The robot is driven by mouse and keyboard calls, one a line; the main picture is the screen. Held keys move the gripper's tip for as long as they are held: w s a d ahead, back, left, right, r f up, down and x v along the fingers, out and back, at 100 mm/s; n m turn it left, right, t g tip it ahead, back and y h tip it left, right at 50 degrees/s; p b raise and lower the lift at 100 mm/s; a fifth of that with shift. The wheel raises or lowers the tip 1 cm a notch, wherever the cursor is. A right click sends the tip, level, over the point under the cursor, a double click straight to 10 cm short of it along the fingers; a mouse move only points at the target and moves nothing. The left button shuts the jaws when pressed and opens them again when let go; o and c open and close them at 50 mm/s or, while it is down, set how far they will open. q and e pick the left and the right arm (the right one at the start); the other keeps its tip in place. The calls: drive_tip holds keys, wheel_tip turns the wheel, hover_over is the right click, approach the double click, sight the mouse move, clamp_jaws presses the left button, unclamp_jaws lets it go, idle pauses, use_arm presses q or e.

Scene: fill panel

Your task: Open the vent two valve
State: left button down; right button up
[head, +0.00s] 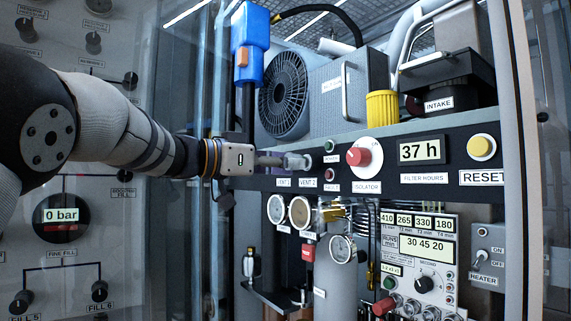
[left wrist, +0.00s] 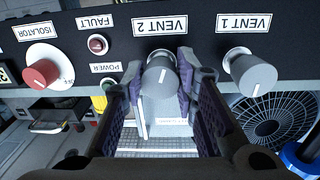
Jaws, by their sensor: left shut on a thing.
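The vent two valve is a grey round knob (left wrist: 158,80) with a white pointer line, beside the VENT 2 label (left wrist: 166,25) on the dark panel strip. The left wrist view shows the panel upside down. My left gripper (left wrist: 160,74) has one purple-padded finger on each side of this knob and is shut on it. The pointer line runs nearly upright in that view, slightly tilted. In the head view my left gripper (head: 284,160) reaches the strip from the left, above the VENT 2 label (head: 307,184), and largely hides the vent knobs. My right gripper is not in view.
The grey vent one knob (left wrist: 250,76) sits close beside my left fingers. The red isolator knob (head: 358,157), FAULT and POWER lamps, filter-hours display (head: 421,150) and yellow reset button (head: 482,147) line the strip. Gauges (head: 299,212) hang below; a blue post (head: 250,45) stands above my gripper.

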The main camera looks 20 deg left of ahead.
use_arm(q)
drive_tip(key=shift+r, duration=0.1)
idle(0.3)
drive_tip(key=c, duration=1.3)
unclamp_jaws()
drive_tip(key=v, duration=1.2)
drive_tip(key=shift+d, duration=0.1)
